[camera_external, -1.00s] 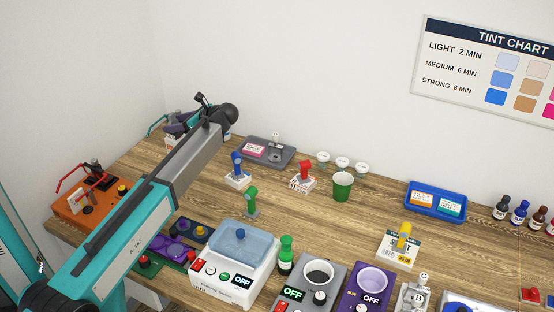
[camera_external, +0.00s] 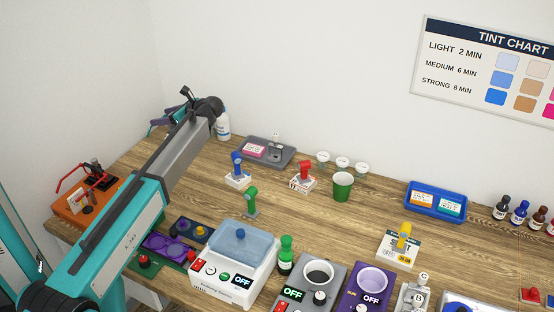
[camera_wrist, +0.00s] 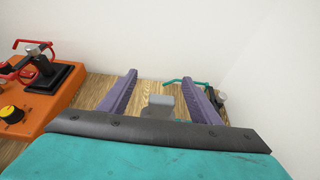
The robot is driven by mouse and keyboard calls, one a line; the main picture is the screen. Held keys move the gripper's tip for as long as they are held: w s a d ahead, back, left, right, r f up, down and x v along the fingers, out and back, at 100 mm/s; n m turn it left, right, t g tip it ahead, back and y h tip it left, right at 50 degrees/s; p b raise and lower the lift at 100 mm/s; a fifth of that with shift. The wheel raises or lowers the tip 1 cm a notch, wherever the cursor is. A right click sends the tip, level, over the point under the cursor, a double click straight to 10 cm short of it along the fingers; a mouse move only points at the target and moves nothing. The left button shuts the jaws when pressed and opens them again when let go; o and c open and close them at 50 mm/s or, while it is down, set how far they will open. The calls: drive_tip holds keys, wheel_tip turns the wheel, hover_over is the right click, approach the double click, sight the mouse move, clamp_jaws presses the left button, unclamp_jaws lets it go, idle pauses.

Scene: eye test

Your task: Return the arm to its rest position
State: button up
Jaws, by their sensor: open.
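My arm reaches up from the lower left in the external view, its teal and grey forearm rising to a dark wrist. My gripper (camera_external: 160,122) is at the table's far left corner, partly hidden behind the arm. In the wrist view my gripper (camera_wrist: 160,82) shows two purple fingers wide apart with nothing held between them. Beyond and between them lie wood and a grey object (camera_wrist: 160,104) that I cannot name.
An orange device (camera_external: 82,205) with a red clamp stands on the left; it also shows in the wrist view (camera_wrist: 40,95). A white bottle (camera_external: 222,126) stands beside my wrist. A white machine (camera_external: 235,268), a grey tray (camera_external: 284,158) and a green cup (camera_external: 342,188) stand further right.

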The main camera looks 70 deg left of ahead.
drive_tip(key=shift+s+d, duration=0.35)
drive_tip(key=shift+d, duration=0.35)
